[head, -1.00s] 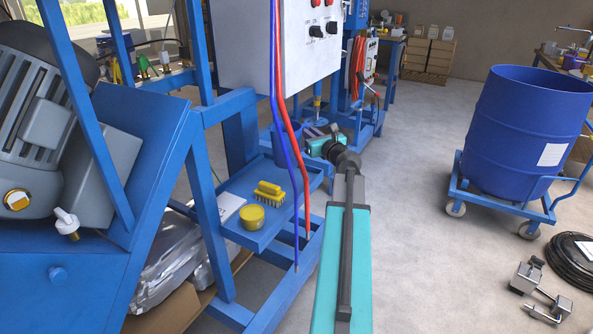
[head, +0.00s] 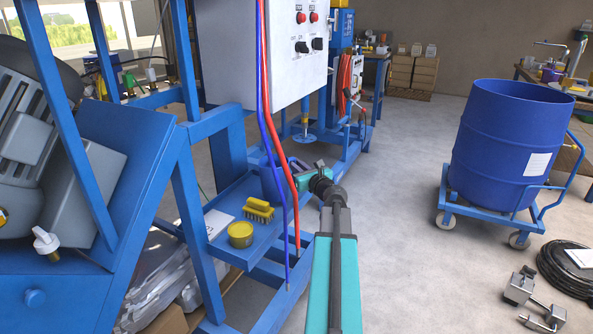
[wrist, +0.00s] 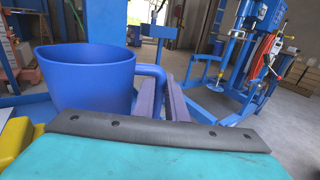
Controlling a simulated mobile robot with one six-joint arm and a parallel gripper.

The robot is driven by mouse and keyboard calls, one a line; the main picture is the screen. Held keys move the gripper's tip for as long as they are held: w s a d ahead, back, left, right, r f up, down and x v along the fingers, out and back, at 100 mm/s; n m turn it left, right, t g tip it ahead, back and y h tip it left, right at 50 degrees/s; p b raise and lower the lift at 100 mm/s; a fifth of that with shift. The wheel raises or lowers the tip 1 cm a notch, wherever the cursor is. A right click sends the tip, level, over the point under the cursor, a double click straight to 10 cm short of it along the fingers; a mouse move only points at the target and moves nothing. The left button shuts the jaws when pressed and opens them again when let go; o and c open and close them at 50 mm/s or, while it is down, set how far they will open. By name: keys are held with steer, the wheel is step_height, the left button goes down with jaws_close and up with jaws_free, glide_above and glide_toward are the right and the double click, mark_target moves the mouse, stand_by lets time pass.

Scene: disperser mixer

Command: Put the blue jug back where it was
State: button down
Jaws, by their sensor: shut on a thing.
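The blue jug (head: 271,180) is at the far end of the blue shelf (head: 262,238), behind the yellow brush, partly hidden by the red and blue hoses. It looks upright, and whether its base touches the shelf cannot be told. In the wrist view the jug (wrist: 88,85) stands left of the fingers, its rim level and its handle (wrist: 152,72) toward them. My gripper (head: 299,165) reaches it from the right.
A yellow brush (head: 258,208), a yellow tub (head: 240,235) and a white sheet (head: 217,223) lie on the shelf. The red hose (head: 281,130) and blue hose (head: 270,130) hang before it. A control box (head: 250,55) is above. A blue drum (head: 505,150) stands right; floor between is clear.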

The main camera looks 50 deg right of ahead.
steer(key=shift+f, duration=1.1)
steer(key=shift+f+b, duration=0.2)
steer(key=shift+b, duration=0.15)
steer(key=c, duration=1.8)
jaws_free()
steer(key=shift+o, duration=0.2)
steer(key=shift+r, duration=0.25)
steer(key=p+v, duration=0.1)
steer(key=v, duration=1.1)
steer(key=shift+f, duration=0.1)
steer(key=shift+s, duration=0.15)
